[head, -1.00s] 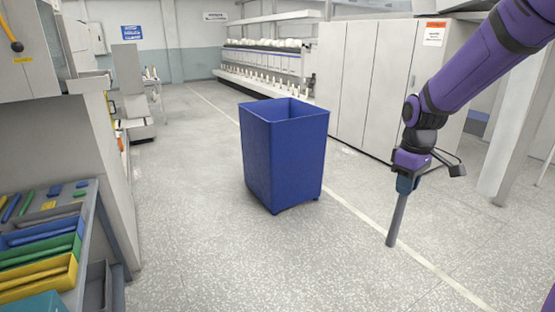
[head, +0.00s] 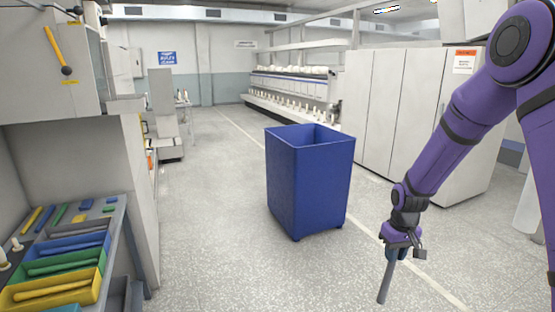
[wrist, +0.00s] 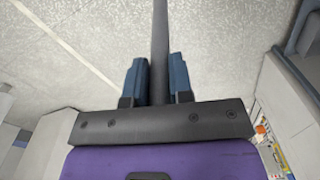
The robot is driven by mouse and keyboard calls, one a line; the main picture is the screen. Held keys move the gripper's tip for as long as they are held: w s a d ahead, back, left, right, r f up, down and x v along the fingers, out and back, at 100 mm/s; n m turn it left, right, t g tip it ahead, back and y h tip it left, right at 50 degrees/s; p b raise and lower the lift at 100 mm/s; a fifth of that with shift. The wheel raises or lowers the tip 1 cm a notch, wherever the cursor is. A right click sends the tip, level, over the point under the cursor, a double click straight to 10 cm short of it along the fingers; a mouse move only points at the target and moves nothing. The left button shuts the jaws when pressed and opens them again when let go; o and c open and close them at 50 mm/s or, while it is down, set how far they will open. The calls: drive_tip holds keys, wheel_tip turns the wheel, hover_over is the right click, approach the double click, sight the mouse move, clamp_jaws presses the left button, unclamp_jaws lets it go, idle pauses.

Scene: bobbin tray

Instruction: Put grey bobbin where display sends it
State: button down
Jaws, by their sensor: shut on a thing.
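My gripper (head: 396,254) is shut on a long, thin grey bobbin (head: 384,284), which hangs down and slightly tilted over open floor at the right in the head view. In the wrist view the bobbin (wrist: 159,40) stands between the two blue-grey fingers of my gripper (wrist: 158,75), and its far end runs out of the frame. Coloured trays sit on a shelf at the lower left: a yellow tray (head: 101,284), a green tray (head: 103,262) and a blue tray (head: 108,241), with rods inside. A grey tray lies behind them. I cannot make out a display.
A large blue bin (head: 305,190) stands on the floor between the shelf and my gripper. Pale cabinets (head: 390,110) stand behind it. A workstation wall (head: 135,200) borders the shelf. The floor around the bin is clear.

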wheel_tip(320, 180, down, 9)
drive_tip(key=w+a+m, duration=0.1)
drive_tip(key=a+m, duration=0.1)
drive_tip(key=shift+w+a, duration=0.15)
drive_tip(key=shift+a, duration=0.05)
drive_tip(key=shift+r, duration=0.1)
